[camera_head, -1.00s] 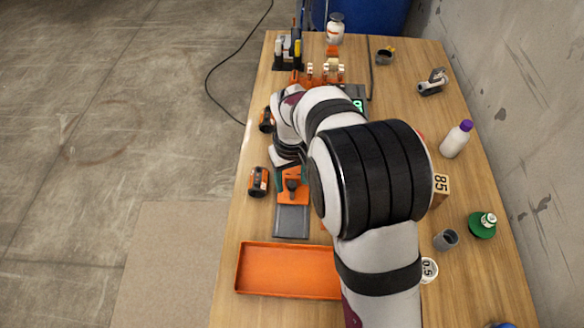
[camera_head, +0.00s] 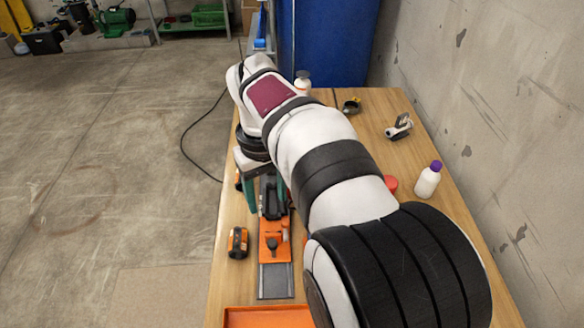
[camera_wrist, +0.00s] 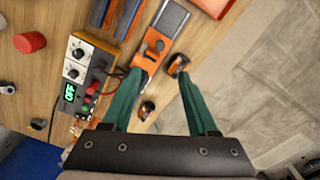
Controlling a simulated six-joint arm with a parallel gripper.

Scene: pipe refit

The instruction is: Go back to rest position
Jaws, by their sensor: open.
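My gripper (camera_wrist: 160,78) shows in the wrist view with its two green fingers spread wide apart and nothing between them. It hangs above the workbench, over the orange-and-grey clamp fixture (camera_wrist: 152,47) and small orange-and-black parts. In the head view my arm reaches over the wooden bench (camera_head: 462,232), and my gripper (camera_head: 262,190) is partly hidden under the wrist, above the orange fixture (camera_head: 274,243). The fingers appear clear of the fixture.
An orange-and-black part (camera_head: 237,242) lies by the bench's left edge, and an orange tray (camera_head: 268,317) is at the front. A control box with display (camera_wrist: 83,75) is near the fingers.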

